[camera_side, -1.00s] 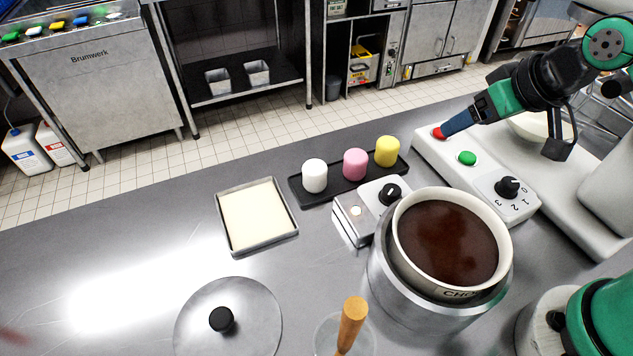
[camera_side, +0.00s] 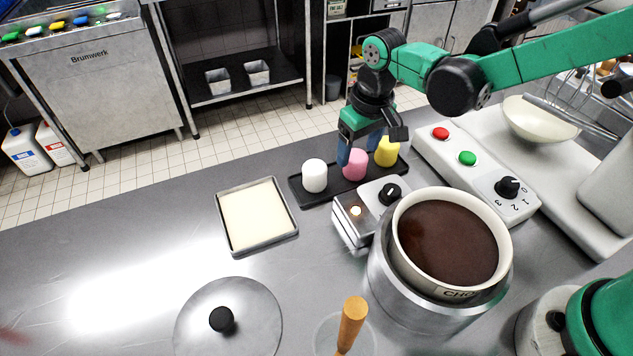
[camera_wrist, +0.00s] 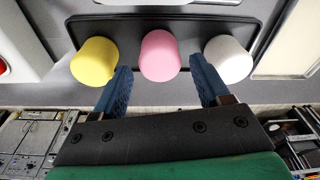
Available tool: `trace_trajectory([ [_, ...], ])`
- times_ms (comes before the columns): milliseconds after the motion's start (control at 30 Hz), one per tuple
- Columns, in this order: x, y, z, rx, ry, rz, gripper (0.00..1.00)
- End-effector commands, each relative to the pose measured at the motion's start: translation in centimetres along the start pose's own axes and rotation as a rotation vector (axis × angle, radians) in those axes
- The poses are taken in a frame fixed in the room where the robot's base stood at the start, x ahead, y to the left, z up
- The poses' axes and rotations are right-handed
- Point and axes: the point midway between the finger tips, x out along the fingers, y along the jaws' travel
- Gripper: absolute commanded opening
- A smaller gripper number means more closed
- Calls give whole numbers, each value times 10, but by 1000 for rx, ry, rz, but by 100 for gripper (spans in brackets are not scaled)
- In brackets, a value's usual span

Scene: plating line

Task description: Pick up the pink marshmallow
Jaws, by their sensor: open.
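The pink marshmallow (camera_side: 355,165) stands upright on a black tray (camera_side: 309,196), between the white marshmallow (camera_side: 314,176) on its left and the yellow marshmallow (camera_side: 387,152) on its right. My gripper (camera_side: 360,150) points down over the tray with its blue fingers spread. In the wrist view the pink marshmallow (camera_wrist: 160,55) lies ahead, centred in the gap between the fingertips (camera_wrist: 160,72). The yellow marshmallow (camera_wrist: 95,61) and the white marshmallow (camera_wrist: 228,59) sit outside the fingers on either side. I cannot tell whether the fingers touch any marshmallow.
A chocolate pot (camera_side: 447,242) in a metal warmer stands in front of the tray, with a knob box (camera_side: 386,196) beside it. A cream-filled square tray (camera_side: 257,215) is at the left. A button panel (camera_side: 475,172) is at the right. The counter's left side is clear.

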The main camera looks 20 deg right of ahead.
Motion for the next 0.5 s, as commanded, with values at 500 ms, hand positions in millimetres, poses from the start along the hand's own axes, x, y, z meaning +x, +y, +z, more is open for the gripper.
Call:
trace_trajectory([
  [500,34,0,0,1,2,0,69],
])
